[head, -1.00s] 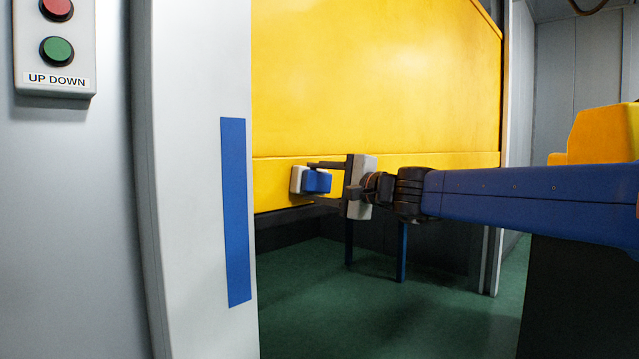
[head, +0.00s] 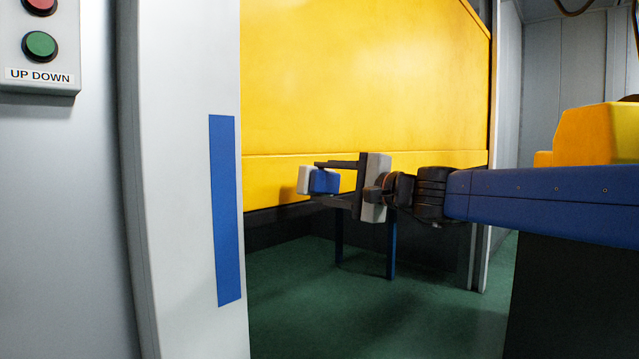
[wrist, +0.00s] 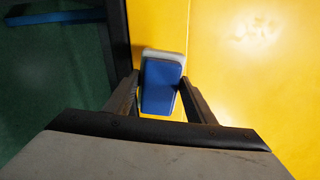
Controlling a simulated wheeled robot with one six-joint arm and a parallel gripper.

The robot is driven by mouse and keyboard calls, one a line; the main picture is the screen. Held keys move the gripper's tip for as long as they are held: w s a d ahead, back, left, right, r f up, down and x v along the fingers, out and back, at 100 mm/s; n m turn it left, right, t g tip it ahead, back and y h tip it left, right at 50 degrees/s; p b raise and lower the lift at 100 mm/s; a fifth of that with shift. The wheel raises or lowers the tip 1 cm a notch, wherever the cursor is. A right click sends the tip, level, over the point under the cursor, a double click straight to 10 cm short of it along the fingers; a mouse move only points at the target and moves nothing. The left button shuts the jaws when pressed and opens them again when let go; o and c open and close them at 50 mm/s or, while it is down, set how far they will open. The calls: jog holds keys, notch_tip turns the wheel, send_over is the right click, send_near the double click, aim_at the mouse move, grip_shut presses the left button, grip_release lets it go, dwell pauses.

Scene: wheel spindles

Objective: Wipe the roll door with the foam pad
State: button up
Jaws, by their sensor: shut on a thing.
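The foam pad (head: 324,181) has a blue body and a white face on its left side. My gripper (head: 338,181) is shut on its blue part, in front of the lower band of the yellow roll door (head: 370,90). In the wrist view the pad (wrist: 161,86) sits between my gripper's two dark fingers (wrist: 158,92), with its white edge at the far end. The yellow door (wrist: 250,65) fills the right of that view. I cannot tell whether the white face touches the door.
A grey post (head: 180,180) with a blue strip (head: 225,210) stands left of the door opening. An UP DOWN button box (head: 40,50) hangs at the upper left. Below the door's dark bottom edge (head: 265,213) is open green floor (head: 330,310) with blue legs behind.

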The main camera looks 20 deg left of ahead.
jog(key=shift+v, duration=1.5)
